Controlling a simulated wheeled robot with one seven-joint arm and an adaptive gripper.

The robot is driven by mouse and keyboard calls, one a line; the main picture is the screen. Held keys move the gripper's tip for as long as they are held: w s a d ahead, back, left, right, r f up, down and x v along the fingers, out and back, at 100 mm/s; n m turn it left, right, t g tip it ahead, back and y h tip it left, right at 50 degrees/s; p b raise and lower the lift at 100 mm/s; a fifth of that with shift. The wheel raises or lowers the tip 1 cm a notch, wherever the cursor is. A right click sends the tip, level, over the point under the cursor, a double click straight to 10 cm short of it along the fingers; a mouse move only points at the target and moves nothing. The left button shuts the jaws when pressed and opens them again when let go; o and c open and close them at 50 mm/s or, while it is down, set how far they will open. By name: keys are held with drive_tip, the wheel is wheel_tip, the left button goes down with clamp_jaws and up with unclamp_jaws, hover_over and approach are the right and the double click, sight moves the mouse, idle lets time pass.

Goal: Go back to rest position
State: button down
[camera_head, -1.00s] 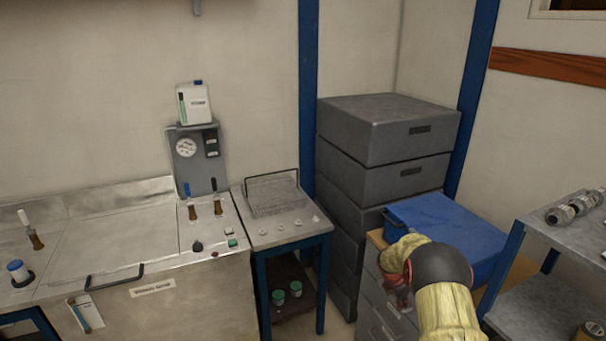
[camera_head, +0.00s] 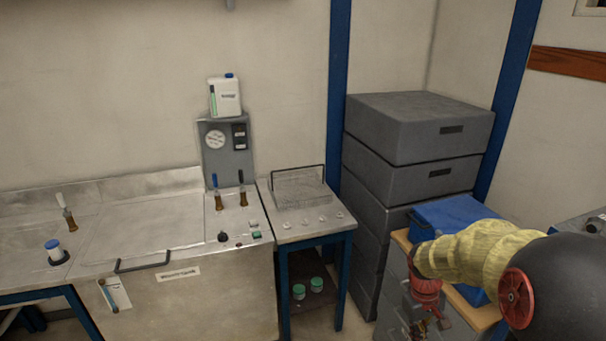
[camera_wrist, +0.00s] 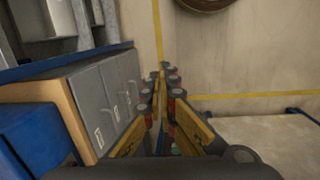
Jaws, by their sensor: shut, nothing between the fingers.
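My gripper (camera_wrist: 162,100) fills the middle of the wrist view. Its fingers are close together with nothing between them. In the head view my arm, in a yellowish sleeve, reaches in from the right edge. The red wrist part of my gripper (camera_head: 428,310) hangs downward at the lower right, in front of the drawer cabinet, and its fingertips are hard to make out there.
A blue box (camera_head: 450,212) sits on the wood-topped cabinet beside my arm. Stacked grey cases (camera_head: 420,125) stand behind it. The metal testbench (camera_head: 150,235) with a gauge panel (camera_head: 214,165) and a small side table (camera_head: 300,232) stand left.

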drive_tip(key=s+a+r+m+t, duration=0.1)
drive_tip(key=s+a+r+t, duration=0.1)
drive_tip(key=s+r, duration=0.4)
drive_tip(key=s+a+r+m+t+y, duration=0.1)
drive_tip(key=s+a+r+t, duration=0.1)
drive_tip(key=s+a+r, duration=0.3)
drive_tip(key=s+a+r+t, duration=0.2)
drive_tip(key=s+a+r, duration=0.2)
drive_tip(key=s+r, duration=0.5)
drive_tip(key=shift+a+m+b, duration=0.2)
drive_tip(key=shift+m+b, duration=0.1)
drive_tip(key=shift+m, duration=0.1)
drive_tip(key=shift+d, duration=0.1)
